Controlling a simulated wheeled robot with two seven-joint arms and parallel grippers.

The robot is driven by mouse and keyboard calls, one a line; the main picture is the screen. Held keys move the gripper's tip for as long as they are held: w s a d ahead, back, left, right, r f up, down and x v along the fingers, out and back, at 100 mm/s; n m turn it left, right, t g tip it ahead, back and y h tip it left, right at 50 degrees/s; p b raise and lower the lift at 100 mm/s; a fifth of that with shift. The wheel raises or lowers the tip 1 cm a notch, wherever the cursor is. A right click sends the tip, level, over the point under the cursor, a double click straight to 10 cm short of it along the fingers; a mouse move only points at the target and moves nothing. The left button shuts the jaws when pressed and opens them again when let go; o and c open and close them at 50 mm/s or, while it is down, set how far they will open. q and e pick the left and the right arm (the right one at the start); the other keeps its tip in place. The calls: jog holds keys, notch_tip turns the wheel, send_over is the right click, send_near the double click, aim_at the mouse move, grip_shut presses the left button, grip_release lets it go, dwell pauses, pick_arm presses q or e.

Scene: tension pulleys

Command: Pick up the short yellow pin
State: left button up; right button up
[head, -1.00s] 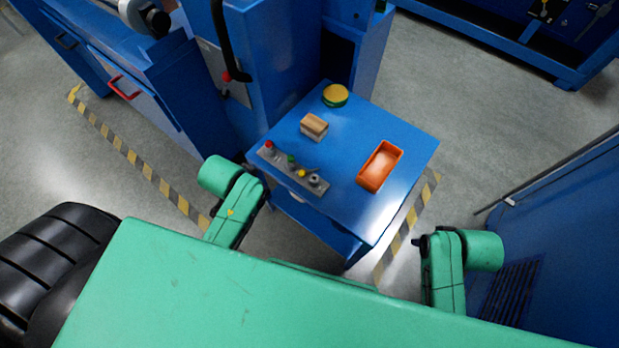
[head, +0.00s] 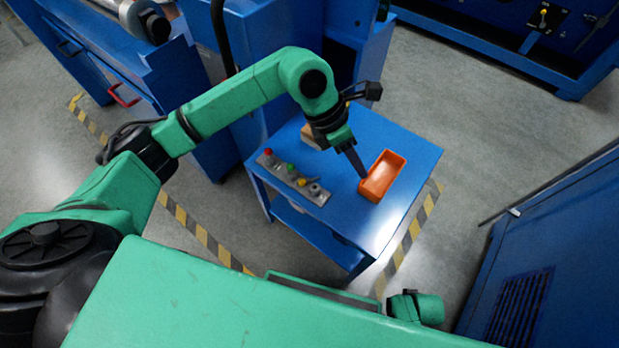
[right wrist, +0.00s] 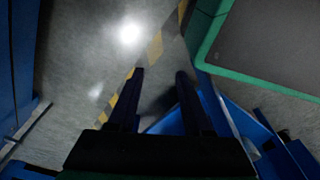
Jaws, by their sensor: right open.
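The short yellow pin (head: 302,182) stands on a grey plate (head: 270,165) at the near left edge of the blue table. A red pin (head: 268,152) and a green pin (head: 291,168) stand in the same row. My left gripper (head: 362,175) points down over the table, right of the yellow pin and apart from it, beside the orange bin. It shows side-on, so its finger gap cannot be seen. My right gripper (right wrist: 159,74) is open and empty in the right wrist view, over the floor near the table's edge.
An orange bin (head: 393,163) sits at the right of the blue table (head: 405,125). A wooden block (head: 309,136) is partly hidden behind my left arm. Blue machines stand behind and to the left. A blue cabinet (head: 560,235) stands at the right.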

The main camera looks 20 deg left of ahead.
pick_arm(q)
jog(key=w+a+f+y, duration=0.25)
jog(key=a+y, duration=0.35)
jog(key=a, duration=0.6)
send_over(304, 180)
jog(key=shift+n, duration=0.3)
notch_tip(304, 180, down, 8)
jog(key=shift+b, duration=0.4)
notch_tip(304, 180, down, 6)
jog(key=shift+r, duration=0.1)
grip_shut()
pick_arm(e)
jog(key=shift+s+f, duration=0.1)
jog(key=shift+f, duration=0.4)
